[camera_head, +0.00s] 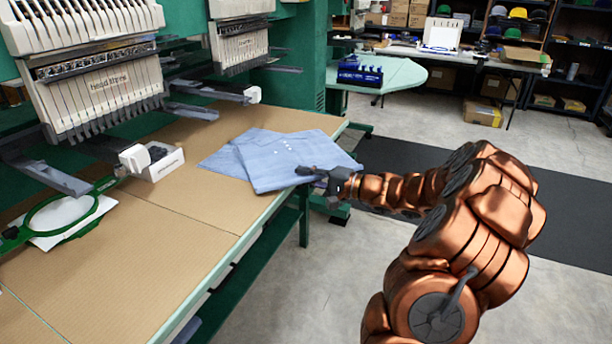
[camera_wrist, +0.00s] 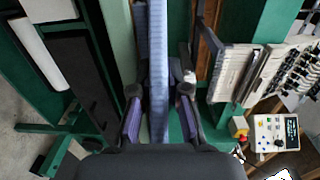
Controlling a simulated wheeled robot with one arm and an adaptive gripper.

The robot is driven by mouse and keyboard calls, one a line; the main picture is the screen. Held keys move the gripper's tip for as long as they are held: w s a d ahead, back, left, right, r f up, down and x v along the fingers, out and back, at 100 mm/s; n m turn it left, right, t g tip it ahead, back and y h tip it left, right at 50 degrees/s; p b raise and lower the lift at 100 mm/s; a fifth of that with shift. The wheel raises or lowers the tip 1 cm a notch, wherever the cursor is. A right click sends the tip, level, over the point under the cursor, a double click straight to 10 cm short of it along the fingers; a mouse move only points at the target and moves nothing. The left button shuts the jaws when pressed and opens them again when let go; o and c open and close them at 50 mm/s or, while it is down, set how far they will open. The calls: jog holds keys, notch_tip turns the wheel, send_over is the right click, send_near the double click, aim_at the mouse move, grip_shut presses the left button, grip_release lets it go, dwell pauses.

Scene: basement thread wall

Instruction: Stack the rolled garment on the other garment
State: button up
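Two light blue garments lie on the tan worktable near its right edge in the head view. One folded flat garment (camera_head: 295,160) overlaps the other garment (camera_head: 225,162), which shows at its left. Neither looks clearly rolled. My gripper (camera_head: 318,177) is at the near right edge of the upper garment. In the wrist view, a blue fabric strip (camera_wrist: 158,65), seen edge-on, runs between the two fingers of my gripper (camera_wrist: 160,108). The fingers stand apart, with gaps showing beside the fabric. Contact with the cloth cannot be made out.
Embroidery machine heads (camera_head: 95,90) overhang the table's back left. A small white box (camera_head: 160,160) and a green hoop (camera_head: 62,215) lie on the worktable (camera_head: 150,260). The table's front is bare. A second table (camera_head: 400,75) stands behind, holding a blue rack (camera_head: 360,73).

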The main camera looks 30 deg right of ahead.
jog(key=o, duration=0.4)
jog(key=shift+r, duration=0.2)
jog(key=v, duration=1.2)
jog(key=shift+f, duration=0.15)
